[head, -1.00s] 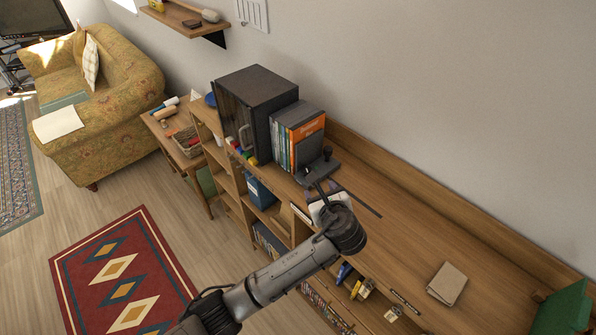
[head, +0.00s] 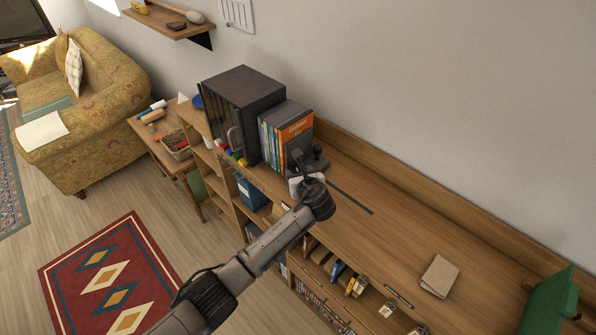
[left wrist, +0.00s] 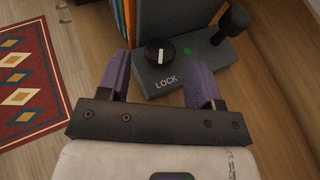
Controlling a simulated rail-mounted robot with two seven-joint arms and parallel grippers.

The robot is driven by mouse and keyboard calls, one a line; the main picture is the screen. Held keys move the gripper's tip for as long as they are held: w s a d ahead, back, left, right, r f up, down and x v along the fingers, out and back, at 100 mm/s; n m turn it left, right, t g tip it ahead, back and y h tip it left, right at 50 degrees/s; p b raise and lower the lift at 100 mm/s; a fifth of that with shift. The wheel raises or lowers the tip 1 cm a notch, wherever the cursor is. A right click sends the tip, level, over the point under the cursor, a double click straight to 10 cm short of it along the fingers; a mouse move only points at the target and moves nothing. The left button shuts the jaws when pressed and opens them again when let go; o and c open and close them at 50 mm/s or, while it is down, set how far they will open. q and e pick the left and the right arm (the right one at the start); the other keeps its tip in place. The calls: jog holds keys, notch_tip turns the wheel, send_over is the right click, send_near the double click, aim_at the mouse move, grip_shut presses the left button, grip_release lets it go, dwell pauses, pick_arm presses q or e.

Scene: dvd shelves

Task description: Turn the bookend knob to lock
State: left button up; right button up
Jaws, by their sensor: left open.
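The dark grey bookend (head: 299,156) stands on the shelf top against the right end of a row of books (head: 281,128). In the left wrist view the bookend base (left wrist: 185,68) carries a round black knob (left wrist: 159,51) with a white pointer line, the word LOCK below it and a green dot to its right. A taller black post knob (left wrist: 232,22) stands behind at the right. My left gripper (left wrist: 158,82) is open, with its two purple-grey fingers on either side of the black knob and short of it. It also shows in the head view (head: 299,166). My right gripper is not in view.
A black cabinet (head: 243,105) stands left of the books. The shelf top right of the bookend is mostly clear, with a dark strip (head: 350,196) and a notebook (head: 439,276). A wall (head: 450,100) rises behind.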

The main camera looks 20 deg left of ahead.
aim_at(296, 171)
pick_arm(q)
jog(key=shift+x, duration=1.2)
jog(key=c, duration=0.9)
